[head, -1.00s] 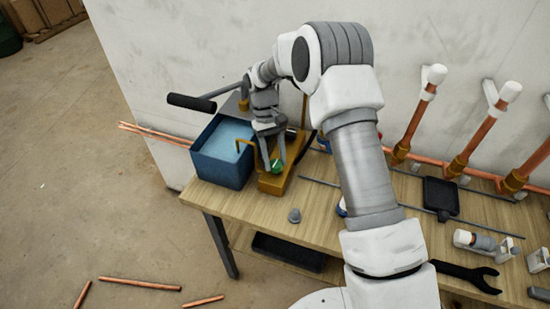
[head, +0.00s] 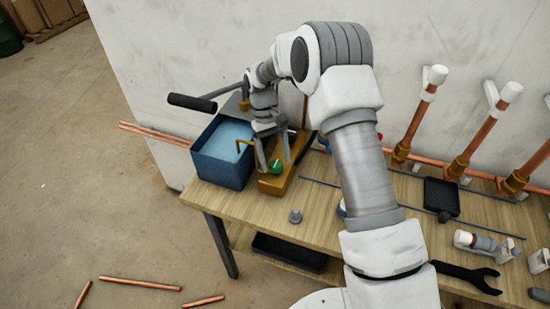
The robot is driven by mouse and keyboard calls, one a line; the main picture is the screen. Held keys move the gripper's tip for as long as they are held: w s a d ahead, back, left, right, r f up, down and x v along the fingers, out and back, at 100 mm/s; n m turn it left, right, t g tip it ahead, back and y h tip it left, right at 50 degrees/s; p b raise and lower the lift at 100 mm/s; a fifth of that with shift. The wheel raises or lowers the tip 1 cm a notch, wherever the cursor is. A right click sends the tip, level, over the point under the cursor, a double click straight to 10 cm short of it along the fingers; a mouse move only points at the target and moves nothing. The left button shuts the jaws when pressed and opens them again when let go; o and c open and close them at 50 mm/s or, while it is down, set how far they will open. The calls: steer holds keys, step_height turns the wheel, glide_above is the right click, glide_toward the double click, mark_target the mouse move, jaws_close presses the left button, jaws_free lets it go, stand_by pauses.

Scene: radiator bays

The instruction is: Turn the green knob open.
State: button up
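The green knob (head: 276,167) sits on the front part of a brass-coloured block (head: 271,186) on the wooden bench, just right of the blue bin. A small light mark shows on the knob. My gripper (head: 274,163) points down over the block from behind, with its two fingers spread, one on the left of the knob and one on the right. The fingers look close to the knob; I cannot tell whether they touch it.
The blue bin (head: 225,178) of water stands left of the block, with a bent brass spout (head: 243,143) between. A grey fitting (head: 295,216), black tray (head: 441,198) and wrench (head: 470,276) lie on the bench (head: 330,222). Copper pipes (head: 415,120) line the wall.

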steer(key=p+v, duration=0.1)
steer(key=v, duration=1.6)
steer(key=shift+r, duration=0.2)
steer(key=shift+w, duration=0.1)
steer(key=s+d+r+m+t+y, duration=0.1)
steer(key=s+d+r+t, duration=0.1)
steer(key=s+d+r, duration=0.5)
steer(key=s+d+r+m+t, duration=0.1)
steer(key=s+d+r+t, duration=0.2)
steer(key=r, duration=0.6)
steer(key=s+d+f+m+t, duration=0.1)
steer(key=s+d+f+t, duration=0.1)
steer(key=s, duration=0.8)
steer(key=s+d+f+m+t+y, duration=0.1)
steer(key=s+d, duration=0.4)
steer(key=s, duration=0.6)
steer(key=shift+s+f+m+t, duration=0.25)
steer(key=shift+f+m+t, duration=0.35)
steer(key=shift+t, duration=0.2)
